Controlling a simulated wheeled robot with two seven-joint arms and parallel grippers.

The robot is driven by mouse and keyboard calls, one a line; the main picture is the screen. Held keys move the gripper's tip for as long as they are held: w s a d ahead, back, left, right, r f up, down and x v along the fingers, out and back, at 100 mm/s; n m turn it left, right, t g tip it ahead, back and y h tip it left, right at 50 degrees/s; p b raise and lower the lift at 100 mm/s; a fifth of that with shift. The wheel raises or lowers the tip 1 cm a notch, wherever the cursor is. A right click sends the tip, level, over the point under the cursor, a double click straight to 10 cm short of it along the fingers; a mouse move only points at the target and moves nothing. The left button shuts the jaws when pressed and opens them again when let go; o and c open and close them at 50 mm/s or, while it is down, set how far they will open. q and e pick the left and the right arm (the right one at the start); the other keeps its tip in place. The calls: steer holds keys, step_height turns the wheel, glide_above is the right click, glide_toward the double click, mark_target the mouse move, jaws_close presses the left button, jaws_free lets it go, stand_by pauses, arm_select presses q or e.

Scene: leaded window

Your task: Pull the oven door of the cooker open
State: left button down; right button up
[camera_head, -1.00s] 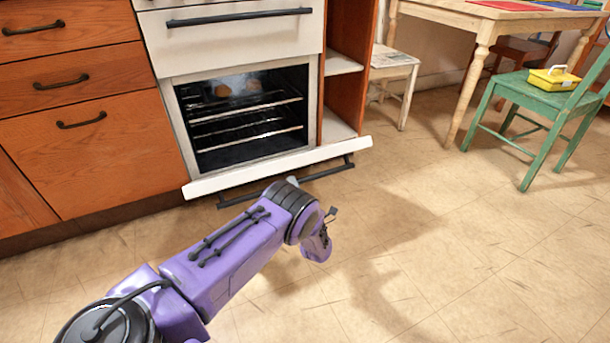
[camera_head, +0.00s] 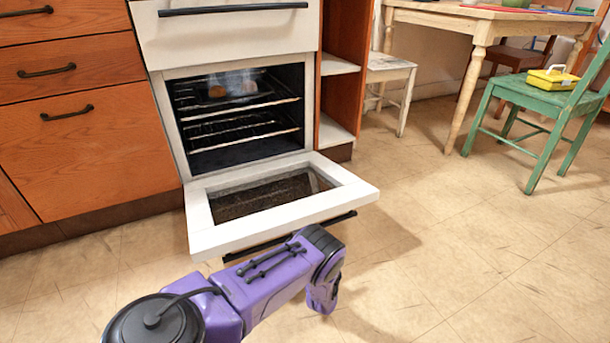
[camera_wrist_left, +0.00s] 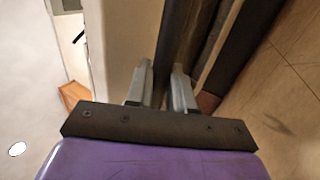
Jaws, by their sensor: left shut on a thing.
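The cooker's oven door (camera_head: 352,200) is folded far down in the head view, with its white frame, dark window and inner face showing. Its black handle bar (camera_head: 340,219) runs along the outer front edge and is partly hidden by my left arm. My left gripper (camera_wrist_left: 160,85) is shut on the dark handle bar (camera_wrist_left: 172,45), which runs between its two grey fingers in the left wrist view. In the head view my purple left wrist is in front of the door, and its fingertips are hidden. My right gripper is not in view.
The oven interior (camera_head: 225,140) holds wire racks. A white drawer front (camera_head: 225,35) with a black handle is above it. Wooden drawers (camera_head: 70,110) stand left. A green chair (camera_head: 545,95) and a wooden table (camera_head: 480,40) stand right. The floor in front is clear.

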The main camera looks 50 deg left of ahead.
arm_select(q)
steer(key=shift+w+a+r, duration=0.25)
steer(key=shift+w+a, duration=0.05)
steer(key=shift+a, duration=0.2)
steer(key=c, duration=1.3)
jaws_free()
steer(key=shift+o, duration=1.2)
steer(key=shift+s+a+f, duration=0.15)
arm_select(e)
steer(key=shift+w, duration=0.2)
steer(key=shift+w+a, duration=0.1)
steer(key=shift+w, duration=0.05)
